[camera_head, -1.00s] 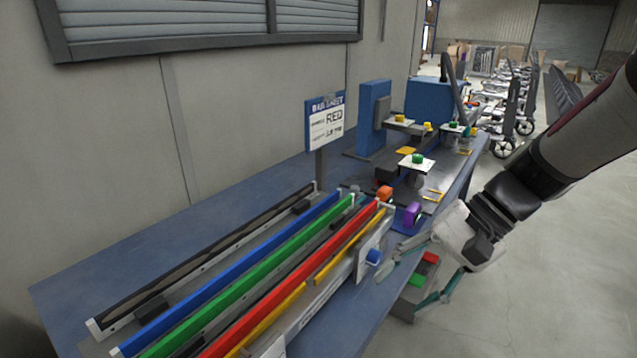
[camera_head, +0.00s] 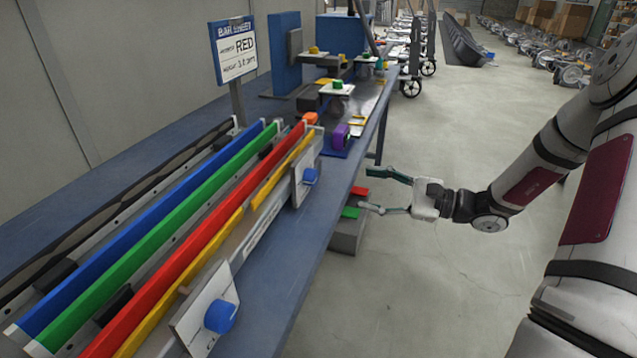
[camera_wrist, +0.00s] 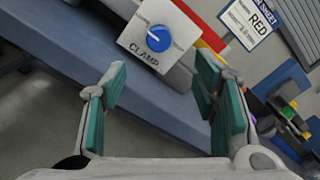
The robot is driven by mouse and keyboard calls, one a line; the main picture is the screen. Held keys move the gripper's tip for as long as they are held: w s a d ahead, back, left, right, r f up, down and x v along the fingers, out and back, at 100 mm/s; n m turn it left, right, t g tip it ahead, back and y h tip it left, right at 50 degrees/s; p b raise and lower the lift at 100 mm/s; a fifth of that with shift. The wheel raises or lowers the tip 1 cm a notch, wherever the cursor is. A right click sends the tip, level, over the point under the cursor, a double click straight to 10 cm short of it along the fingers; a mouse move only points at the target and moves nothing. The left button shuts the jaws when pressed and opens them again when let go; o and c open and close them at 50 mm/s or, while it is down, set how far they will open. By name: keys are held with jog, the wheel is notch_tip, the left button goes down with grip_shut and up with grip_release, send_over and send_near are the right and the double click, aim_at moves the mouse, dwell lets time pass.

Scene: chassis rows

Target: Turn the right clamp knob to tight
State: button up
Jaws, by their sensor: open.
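Two blue clamp knobs sit on white plates along the front of the bar rack. The farther knob (camera_head: 310,176), towards the sign end, appears to be the right one; the nearer knob (camera_head: 220,316) is at the bottom. In the wrist view a blue knob (camera_wrist: 158,38) with a pale pointer mark shows on a plate (camera_wrist: 178,22) lettered CLAMP, beyond and between my fingers. It looks like the farther one. My gripper (camera_head: 378,188) is open and empty, off the bench edge to the right of that knob, not touching it.
Blue, green, red and yellow bars lie along the blue bench (camera_head: 275,285). A sign (camera_head: 233,50) reading RED stands behind them. A grey box (camera_head: 347,236) with red and green blocks is below my gripper. Open floor lies to the right.

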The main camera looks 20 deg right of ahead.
aim_at(316, 178)
jog(key=b+x, duration=0.1)
jog(key=x, duration=1.1)
jog(key=shift+w+a+b, duration=0.2)
jog(key=shift+a+b, duration=0.15)
jog(key=c, duration=1.2)
